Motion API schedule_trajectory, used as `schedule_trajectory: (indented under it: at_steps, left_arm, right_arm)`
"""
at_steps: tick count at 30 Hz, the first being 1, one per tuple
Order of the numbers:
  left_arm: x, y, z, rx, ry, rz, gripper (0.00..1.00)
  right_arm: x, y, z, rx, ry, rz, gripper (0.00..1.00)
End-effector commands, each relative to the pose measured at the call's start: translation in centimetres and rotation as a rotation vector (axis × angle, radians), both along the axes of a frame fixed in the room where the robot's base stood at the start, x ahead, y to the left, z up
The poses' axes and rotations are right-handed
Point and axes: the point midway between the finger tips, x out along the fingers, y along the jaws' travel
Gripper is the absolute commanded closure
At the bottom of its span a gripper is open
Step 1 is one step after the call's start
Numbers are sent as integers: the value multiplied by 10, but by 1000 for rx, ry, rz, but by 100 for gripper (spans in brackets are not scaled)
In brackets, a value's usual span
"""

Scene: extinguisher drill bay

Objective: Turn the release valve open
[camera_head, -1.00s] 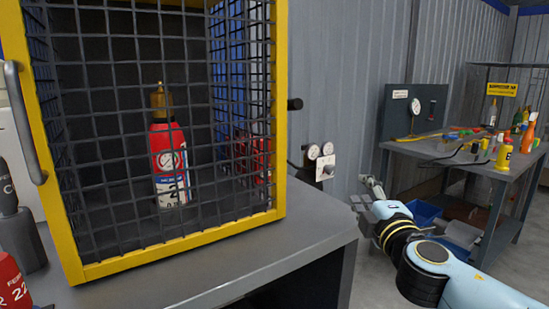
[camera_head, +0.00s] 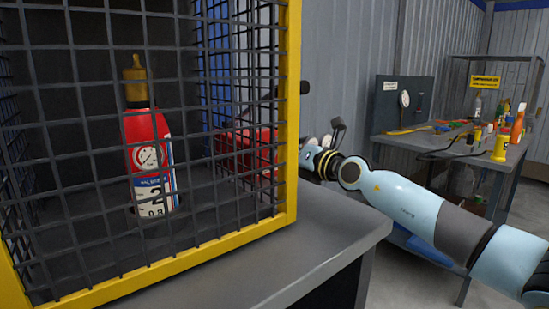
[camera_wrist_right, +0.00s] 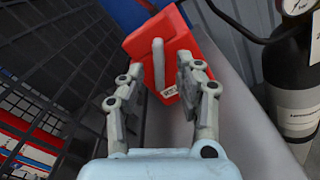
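A red box with a grey lever, which looks like the release valve, shows ahead of my right gripper in the right wrist view (camera_wrist_right: 137,47). Its grey lever (camera_wrist_right: 158,68) lies between the two fingers in the picture. The red box also shows through the mesh in the head view (camera_head: 240,150). My right gripper (camera_wrist_right: 160,85) is open, with a finger on each side of the lever and gaps visible; contact cannot be told. In the head view the right gripper (camera_head: 337,128) is partly hidden behind the cage's yellow edge. My left gripper is out of view.
A yellow-framed mesh cage (camera_head: 291,120) on a grey bench (camera_head: 335,232) holds a red extinguisher (camera_head: 148,150). A black cylinder with a gauge (camera_wrist_right: 290,75) stands right of the gripper. A cluttered workbench (camera_head: 450,150) is at the right.

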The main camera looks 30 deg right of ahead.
Motion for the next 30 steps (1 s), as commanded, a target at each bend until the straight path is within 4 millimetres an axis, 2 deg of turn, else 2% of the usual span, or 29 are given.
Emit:
schedule_trajectory:
  at_steps: [1,6,11,17,25,30]
  left_arm:
    - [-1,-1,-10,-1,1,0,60]
    - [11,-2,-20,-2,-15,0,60]
    - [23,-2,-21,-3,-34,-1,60]
    - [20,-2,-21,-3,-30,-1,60]
    - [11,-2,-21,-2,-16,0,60]
    - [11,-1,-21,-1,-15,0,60]
  right_arm:
    - [10,1,-4,2,-1,0,65]
    - [31,2,-2,2,-1,-1,65]
    - [38,4,0,0,-1,0,65]
    - [38,3,1,0,-1,1,65]
    - [37,3,1,0,-1,1,98]
    - [37,3,1,0,-1,1,100]
